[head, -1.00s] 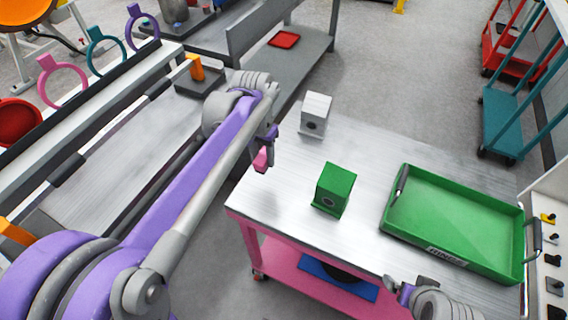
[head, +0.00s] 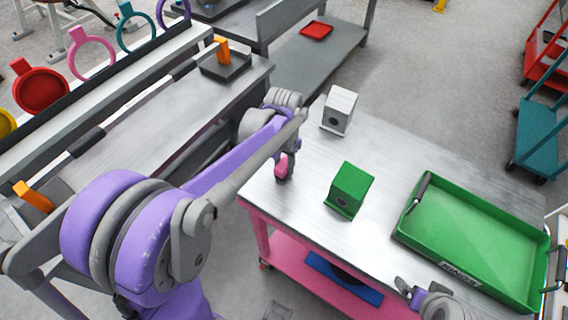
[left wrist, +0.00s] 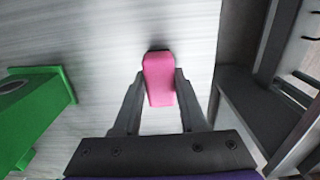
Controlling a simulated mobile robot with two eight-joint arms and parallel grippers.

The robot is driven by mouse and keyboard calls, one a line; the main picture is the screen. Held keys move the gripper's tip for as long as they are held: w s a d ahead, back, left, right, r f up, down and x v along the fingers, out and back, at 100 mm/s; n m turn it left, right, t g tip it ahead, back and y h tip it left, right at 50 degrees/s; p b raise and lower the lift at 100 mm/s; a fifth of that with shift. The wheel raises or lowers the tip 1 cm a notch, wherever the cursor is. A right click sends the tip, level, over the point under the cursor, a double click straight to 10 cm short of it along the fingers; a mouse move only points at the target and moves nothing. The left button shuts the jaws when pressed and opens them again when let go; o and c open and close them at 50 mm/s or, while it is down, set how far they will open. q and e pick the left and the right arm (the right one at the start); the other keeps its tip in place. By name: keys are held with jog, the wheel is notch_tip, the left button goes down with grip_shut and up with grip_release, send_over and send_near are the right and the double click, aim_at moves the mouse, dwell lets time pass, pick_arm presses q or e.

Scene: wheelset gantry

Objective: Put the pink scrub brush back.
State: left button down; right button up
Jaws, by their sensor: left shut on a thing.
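The pink scrub brush (head: 281,164) is in my left gripper (head: 285,172), at the left edge of the metal-topped table (head: 290,215). In the left wrist view the brush (left wrist: 158,78) shows as a pink block between the two fingers of my left gripper (left wrist: 158,85), with the pale metal top behind it. I cannot tell whether the brush touches the table. My right gripper (head: 410,290) is at the table's front edge, low in the head view. Its fingers are too small to read.
A green block (head: 351,188) and a white block (head: 339,110) stand on the table. A green tray (head: 470,235) lies at the right. A pink ring (head: 92,55), a teal ring and a red pan (head: 40,88) line the left rail. An orange piece (head: 222,50) stands on a dark plate.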

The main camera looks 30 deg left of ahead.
aim_at(284, 163)
pick_arm(q)
jog(key=shift+f, duration=0.1)
jog(key=shift+f, duration=0.1)
jog(key=shift+c, duration=2.3)
grip_release()
notch_tip(284, 163, up, 12)
jog(key=s+d+f+t, duration=0.1)
jog(key=s+d+f, duration=0.1)
jog(key=s, duration=0.3)
jog(key=s+d+f+t, duration=0.2)
jog(key=s+f, duration=0.2)
jog(key=s, duration=0.1)
jog(key=s+d+f+n+t, duration=0.1)
jog(key=s+d+f+t, duration=0.1)
jog(key=s, duration=0.3)
jog(key=shift+s+d+f+p, duration=0.25)
jog(key=shift+d+f+p, duration=0.2)
jog(key=shift+f, duration=0.35)
